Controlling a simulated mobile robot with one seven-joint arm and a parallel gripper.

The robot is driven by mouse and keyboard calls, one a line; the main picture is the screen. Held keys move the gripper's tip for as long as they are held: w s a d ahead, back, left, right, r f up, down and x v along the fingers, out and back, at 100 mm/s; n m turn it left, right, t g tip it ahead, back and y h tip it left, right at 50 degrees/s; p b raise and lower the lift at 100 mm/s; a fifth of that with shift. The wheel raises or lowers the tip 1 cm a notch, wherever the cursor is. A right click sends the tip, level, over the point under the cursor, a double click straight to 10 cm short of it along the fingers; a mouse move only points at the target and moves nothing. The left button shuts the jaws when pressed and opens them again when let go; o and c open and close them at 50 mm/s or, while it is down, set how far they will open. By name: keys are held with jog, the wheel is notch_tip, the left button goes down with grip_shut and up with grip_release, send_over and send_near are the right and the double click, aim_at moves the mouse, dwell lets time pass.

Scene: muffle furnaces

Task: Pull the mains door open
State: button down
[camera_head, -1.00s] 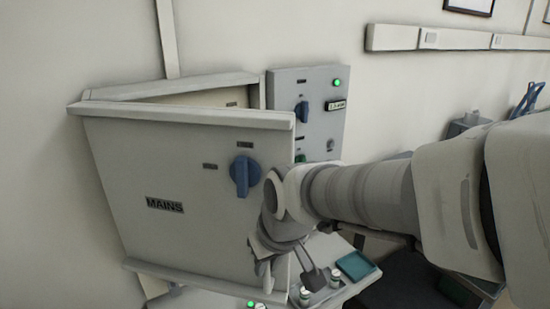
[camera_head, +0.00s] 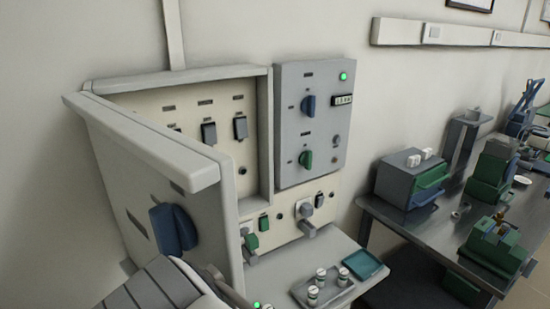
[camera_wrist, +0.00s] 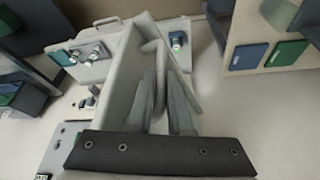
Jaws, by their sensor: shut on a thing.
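The mains door (camera_head: 140,190) is a light grey panel with a blue rotary knob (camera_head: 173,228) on its outer face. In the head view it stands swung well out from its cabinet (camera_head: 268,130), hinged at the left, with the inside exposed. In the wrist view, my gripper (camera_wrist: 162,82) has its two grey fingers on either side of a pale handle (camera_wrist: 158,55) on the door, and is shut on it. In the head view my arm covers the door's lower part, and the fingers cannot be made out clearly.
Inside the cabinet are several dark switches (camera_head: 209,132). A grey control panel (camera_head: 312,125) with blue and green knobs adjoins it at the right. Below are a small tray (camera_head: 325,290) with jars and a teal dish (camera_head: 361,264). A dark bench (camera_head: 400,222) with equipment stands at the right.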

jog(key=shift+s+a, duration=0.55)
jog(key=shift+a, duration=0.1)
jog(key=c, duration=0.8)
grip_release()
jog(key=shift+m, duration=0.3)
jog(key=shift+c, duration=0.2)
jog(key=w+d+r+p, duration=0.5)
jog(key=d+r+p, duration=0.3)
jog(key=d+r, duration=0.2)
jog(key=shift+d+r+p, duration=0.3)
jog(key=shift+r+p, duration=0.05)
jog(key=shift+r, duration=0.15)
